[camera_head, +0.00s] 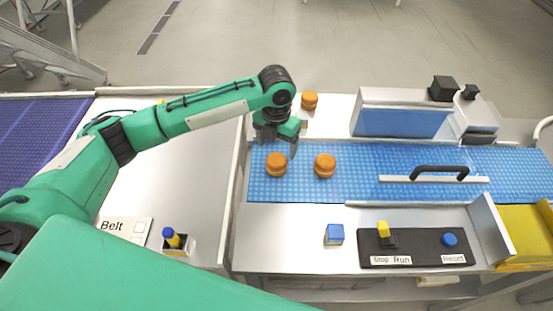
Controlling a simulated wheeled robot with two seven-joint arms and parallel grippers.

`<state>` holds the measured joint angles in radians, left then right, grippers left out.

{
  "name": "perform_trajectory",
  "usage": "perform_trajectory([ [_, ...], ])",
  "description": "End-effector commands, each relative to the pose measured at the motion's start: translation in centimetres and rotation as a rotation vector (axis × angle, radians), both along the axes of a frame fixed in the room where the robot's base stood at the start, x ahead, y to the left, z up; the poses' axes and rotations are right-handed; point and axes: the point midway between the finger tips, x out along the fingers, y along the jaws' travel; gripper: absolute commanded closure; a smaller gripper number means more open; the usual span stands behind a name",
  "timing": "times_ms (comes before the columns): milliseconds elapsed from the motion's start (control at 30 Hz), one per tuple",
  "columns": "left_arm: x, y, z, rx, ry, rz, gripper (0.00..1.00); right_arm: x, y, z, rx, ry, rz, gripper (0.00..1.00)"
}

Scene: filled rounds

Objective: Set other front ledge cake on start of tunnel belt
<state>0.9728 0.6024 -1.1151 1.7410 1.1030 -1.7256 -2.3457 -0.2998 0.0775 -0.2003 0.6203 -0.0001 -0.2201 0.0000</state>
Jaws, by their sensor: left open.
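Two round orange-brown cakes with a pale middle band stand on the blue tunnel belt (352,193). The left cake (276,164) is near the belt's left end, and the other cake (325,166) is a little to its right. A third cake (309,101) stands on the pale ledge (335,113) behind the belt. My left gripper (292,150) is open and empty. It appears above the belt's left end, just behind and right of the left cake, apart from it. My right gripper is not in view.
A clear-sided tunnel (402,122) with a black handle (440,173) covers the belt's middle. A control panel (413,250), a blue block (335,234) and a yellow bin (525,236) are in front. A purple belt (40,135) lies far left. The steel table (190,185) is mostly clear.

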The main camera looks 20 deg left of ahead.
Motion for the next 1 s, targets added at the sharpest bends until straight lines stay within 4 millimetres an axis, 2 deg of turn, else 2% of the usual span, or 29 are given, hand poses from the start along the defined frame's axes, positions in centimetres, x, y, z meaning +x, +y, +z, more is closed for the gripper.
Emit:
perform_trajectory([
  [133,0.1,0.0,2.4,-0.001,-0.003,-0.001,0.23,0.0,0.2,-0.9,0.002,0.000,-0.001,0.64],
  [300,0.0,0.0,3.8,0.000,-0.001,0.000,0.23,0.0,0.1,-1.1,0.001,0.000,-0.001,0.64],
  [833,0.0,0.0,4.1,0.000,0.001,0.000,0.23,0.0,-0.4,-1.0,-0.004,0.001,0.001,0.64],
  [933,0.0,0.0,4.9,0.000,0.000,0.000,0.23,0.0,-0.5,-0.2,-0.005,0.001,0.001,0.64],
  [1000,0.0,0.0,6.2,0.000,0.000,0.000,0.23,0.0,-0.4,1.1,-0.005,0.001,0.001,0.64],
])
